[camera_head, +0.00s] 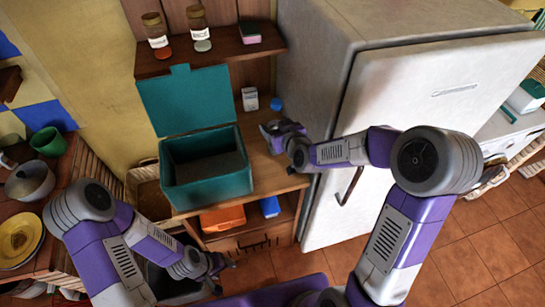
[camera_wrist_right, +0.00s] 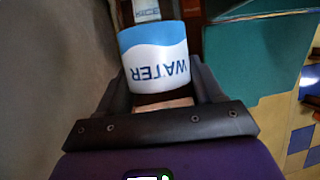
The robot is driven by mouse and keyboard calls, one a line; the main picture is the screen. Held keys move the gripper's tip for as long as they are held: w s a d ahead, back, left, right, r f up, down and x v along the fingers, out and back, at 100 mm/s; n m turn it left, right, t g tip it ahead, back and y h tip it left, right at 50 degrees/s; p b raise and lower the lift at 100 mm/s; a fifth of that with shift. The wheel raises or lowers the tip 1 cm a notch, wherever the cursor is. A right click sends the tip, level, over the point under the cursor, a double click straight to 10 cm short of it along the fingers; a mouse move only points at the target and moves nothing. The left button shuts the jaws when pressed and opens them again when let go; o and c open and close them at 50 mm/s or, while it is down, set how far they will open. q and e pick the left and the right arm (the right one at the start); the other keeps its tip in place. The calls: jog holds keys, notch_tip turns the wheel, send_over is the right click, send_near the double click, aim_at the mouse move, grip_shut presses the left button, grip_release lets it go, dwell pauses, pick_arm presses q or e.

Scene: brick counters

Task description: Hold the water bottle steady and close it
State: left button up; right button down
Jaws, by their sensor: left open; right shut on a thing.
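The water bottle (camera_wrist_right: 155,55) has a blue and white label reading WATER, upside down in the right wrist view. It sits between the fingers of my right gripper (camera_wrist_right: 158,88), which is shut on it. In the head view my right gripper (camera_head: 268,128) is at the wooden counter, right of the teal box, and largely hides the bottle. A small round blue thing (camera_head: 277,104) shows just behind this gripper; I cannot tell whether it is the bottle's lid. My left gripper (camera_head: 224,268) is open and empty, low in front of the shelf unit.
An open teal box (camera_head: 208,186) stands left of my right gripper, its lid raised. A small white carton (camera_head: 250,98) stands behind. The large fridge (camera_head: 325,100) bounds the right. Jars (camera_head: 199,28) stand on the upper shelf. An orange item (camera_head: 222,218) lies on the shelf below.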

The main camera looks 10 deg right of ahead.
pick_arm(q)
jog(key=shift+s+f+b, duration=0.25)
jog(key=shift+f+b, duration=0.1)
jog(key=shift+b, duration=0.05)
pick_arm(e)
jog(key=shift+s+f, duration=0.15)
jog(key=shift+f, duration=1.35)
jog(key=shift+s+f, duration=0.15)
jog(key=shift+f, duration=1.35)
jog(key=shift+f, duration=1.9)
pick_arm(q)
jog(key=shift+f, duration=0.25)
jog(key=shift+f+b, duration=0.1)
jog(key=shift+b, duration=0.2)
pick_arm(e)
jog(key=shift+f, duration=0.15)
jog(key=shift+c, duration=0.8)
grip_release()
pick_arm(q)
jog(key=shift+f, duration=0.1)
